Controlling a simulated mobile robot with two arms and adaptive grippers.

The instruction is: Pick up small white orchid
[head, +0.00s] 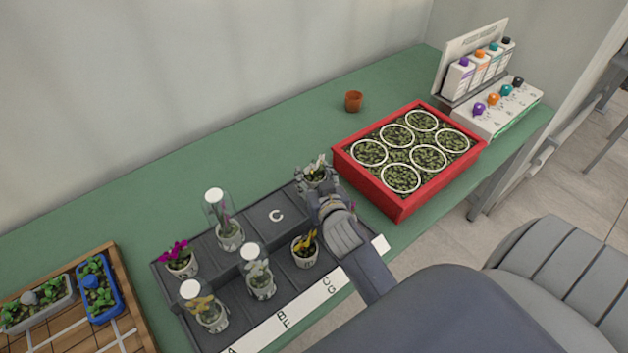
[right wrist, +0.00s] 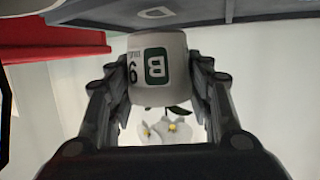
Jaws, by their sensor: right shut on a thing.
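The small white orchid (head: 319,163) is at the far right end of the dark grey tray (head: 275,216) in the head view. In the right wrist view its white flowers with yellow centres (right wrist: 172,130) hang below its white pot (right wrist: 158,62), as that picture is upside down. The pot carries a green B label. My right gripper (head: 314,188) is shut on the pot, with one finger on each side. I cannot tell whether the pot is clear of the tray. My left gripper is not in view.
A red planter (head: 398,208) with several white rings stands just right of the gripper. Several potted orchids, some under clear covers, stand on the tray, with a yellow one (head: 305,247) near my arm. A small terracotta pot (head: 354,101) stands behind. The green bench (head: 270,135) is clear behind the tray.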

